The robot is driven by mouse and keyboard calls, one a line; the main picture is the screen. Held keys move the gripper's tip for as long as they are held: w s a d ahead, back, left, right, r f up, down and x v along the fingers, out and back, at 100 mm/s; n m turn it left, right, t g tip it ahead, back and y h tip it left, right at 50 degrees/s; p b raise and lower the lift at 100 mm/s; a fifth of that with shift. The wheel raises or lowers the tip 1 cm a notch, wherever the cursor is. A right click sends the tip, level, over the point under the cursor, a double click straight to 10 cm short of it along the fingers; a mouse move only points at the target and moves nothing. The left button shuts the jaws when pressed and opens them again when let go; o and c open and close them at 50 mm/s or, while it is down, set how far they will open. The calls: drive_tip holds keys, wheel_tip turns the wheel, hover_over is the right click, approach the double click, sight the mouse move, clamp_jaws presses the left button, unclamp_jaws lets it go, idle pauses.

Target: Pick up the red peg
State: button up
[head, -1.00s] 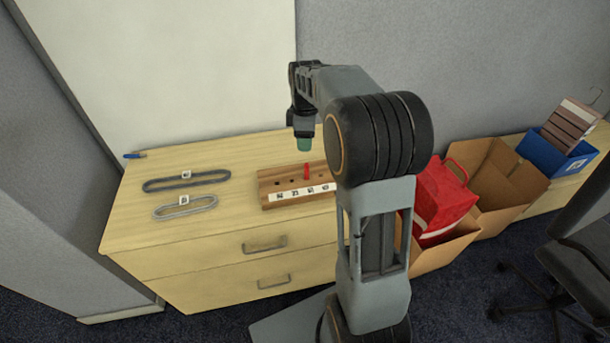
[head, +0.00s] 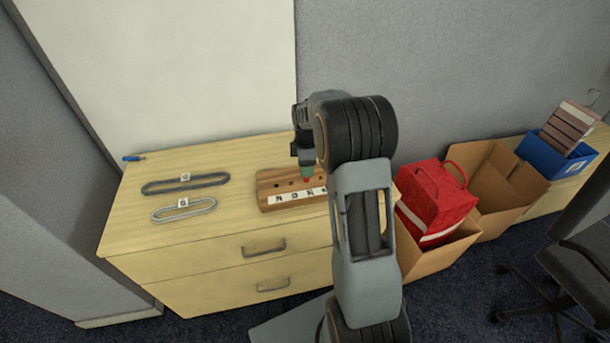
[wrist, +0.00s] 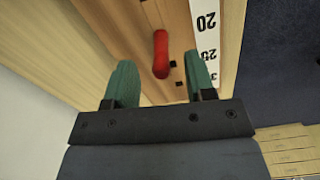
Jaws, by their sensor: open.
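The red peg (wrist: 161,54) stands in a wooden block (head: 268,184) with a row of holes and a white number strip. In the wrist view the peg shows between and beyond the two green fingertips of my gripper (wrist: 160,82). The fingers are apart and neither is seen touching the peg. In the head view my gripper (head: 307,170) is right over the peg, and only a bit of red (head: 307,180) shows below the fingers. My arm hides the right end of the block.
Two oval loops, one dark (head: 185,184) and one light grey (head: 184,210), lie to the left on the wooden cabinet top (head: 150,232). A blue-handled item (head: 134,157) lies at the back left corner. Cardboard boxes, one with a red bag (head: 437,203), stand to the right.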

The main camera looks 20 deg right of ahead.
drive_tip(key=shift+f, duration=1.85)
clamp_jaws()
